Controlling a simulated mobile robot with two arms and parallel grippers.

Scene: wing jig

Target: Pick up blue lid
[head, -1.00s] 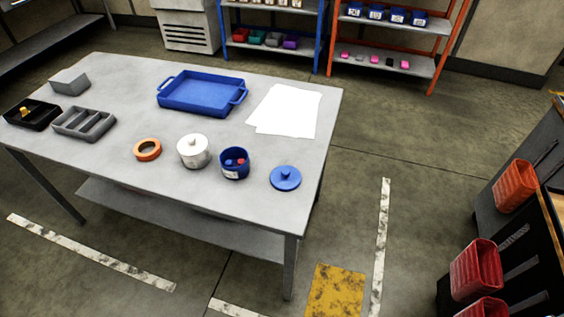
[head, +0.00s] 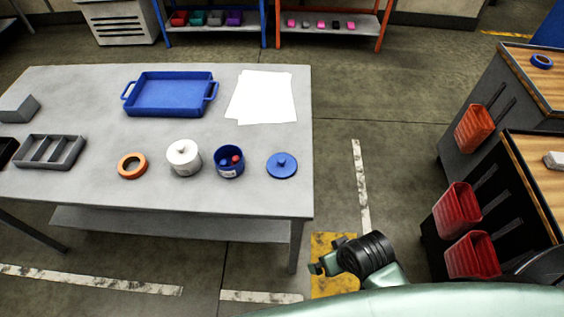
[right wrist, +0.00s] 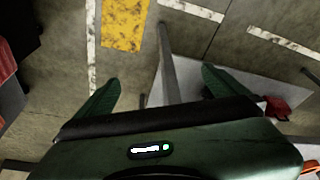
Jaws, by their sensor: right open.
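The blue lid (head: 282,166) lies flat on the grey table (head: 60,85) near its right front corner, with its knob up. It is to the right of an open blue pot (head: 229,162) that holds small red and blue pieces. My right gripper (head: 317,268) is in front of the table's right end, past its edge and apart from the lid. In the right wrist view my gripper (right wrist: 160,88) shows two green fingers spread apart with nothing between them. The lid is not seen there. My left gripper is not in view.
A white lidded pot (head: 184,158) and an orange ring (head: 132,166) stand left of the blue pot. A blue tray (head: 170,95) and white sheets (head: 262,97) lie behind. A cabinet with red bins (head: 461,208) stands at the right. Floor between is clear.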

